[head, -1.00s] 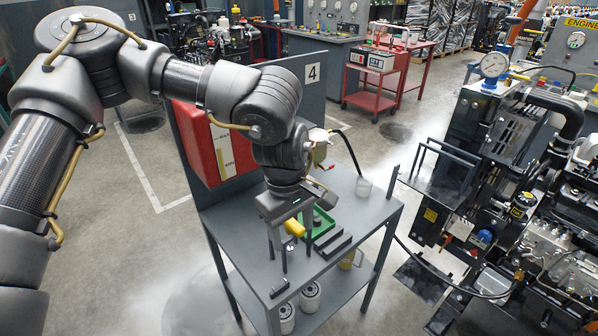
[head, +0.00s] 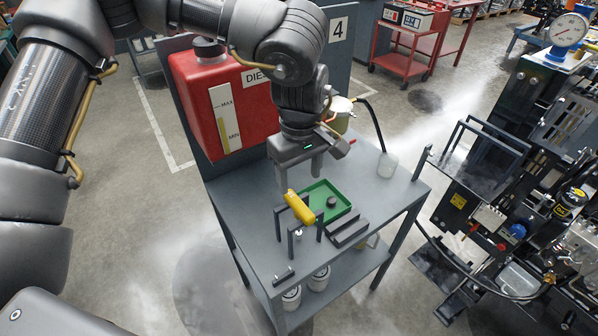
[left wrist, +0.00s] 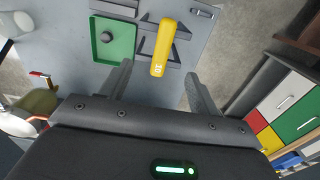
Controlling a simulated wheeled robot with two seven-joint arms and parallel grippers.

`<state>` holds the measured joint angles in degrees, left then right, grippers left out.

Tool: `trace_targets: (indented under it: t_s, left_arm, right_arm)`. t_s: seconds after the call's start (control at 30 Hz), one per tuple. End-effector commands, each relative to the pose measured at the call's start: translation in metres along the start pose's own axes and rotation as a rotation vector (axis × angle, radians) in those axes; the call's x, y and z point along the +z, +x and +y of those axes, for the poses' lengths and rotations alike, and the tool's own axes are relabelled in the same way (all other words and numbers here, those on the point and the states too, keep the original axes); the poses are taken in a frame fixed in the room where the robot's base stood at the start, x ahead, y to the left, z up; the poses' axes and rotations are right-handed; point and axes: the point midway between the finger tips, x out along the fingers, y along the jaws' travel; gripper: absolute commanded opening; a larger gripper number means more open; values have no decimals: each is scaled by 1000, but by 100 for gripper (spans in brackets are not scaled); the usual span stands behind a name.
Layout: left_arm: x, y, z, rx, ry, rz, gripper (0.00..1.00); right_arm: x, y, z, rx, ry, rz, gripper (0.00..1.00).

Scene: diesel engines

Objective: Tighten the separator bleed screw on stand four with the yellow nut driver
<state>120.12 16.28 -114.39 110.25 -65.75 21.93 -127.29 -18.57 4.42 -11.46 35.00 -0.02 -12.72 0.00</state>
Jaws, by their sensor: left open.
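The yellow nut driver (head: 302,208) lies with its handle across a dark rack (head: 278,222) on the grey bench. My left gripper (head: 299,180) is open and empty, above and behind the handle. In the left wrist view the nut driver (left wrist: 162,48) points toward the gap between the open fingers (left wrist: 158,78), apart from both. A "4" sign (head: 339,30) marks the panel behind the bench. The engine at right carries a black and yellow part with a blue cap (head: 517,231); I cannot make out the bleed screw. My right gripper is not in view.
A green tray (head: 326,190) holding a small dark round piece and dark bars (head: 348,233) sit beside the rack. A red diesel tank (head: 190,90) stands close behind on the left. A clear cup (head: 387,165) stands at the bench's right. The bench's front left is mostly clear.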

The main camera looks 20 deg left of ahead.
Motion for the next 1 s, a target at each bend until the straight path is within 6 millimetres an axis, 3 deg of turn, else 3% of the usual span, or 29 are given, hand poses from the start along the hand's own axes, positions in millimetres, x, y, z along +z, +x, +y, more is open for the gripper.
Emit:
trace_targets:
  t_s: [0.13, 0.23, 0.33, 0.6, 1.0]
  left_arm:
    - [-1, 21, 0, 1, -1, 0, 62]
    - [-1, 31, -1, 0, -1, 1, 62]
    - [-1, 42, -1, 0, 0, 1, 62]
    - [0, 70, -1, 0, -1, -1, 62]
    - [0, 86, -1, 1, -1, 0, 62]
  right_arm:
    - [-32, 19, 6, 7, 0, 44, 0]
    - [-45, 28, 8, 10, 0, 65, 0]
    - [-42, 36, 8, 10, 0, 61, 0]
    - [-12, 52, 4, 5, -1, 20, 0]
    - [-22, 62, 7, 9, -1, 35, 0]
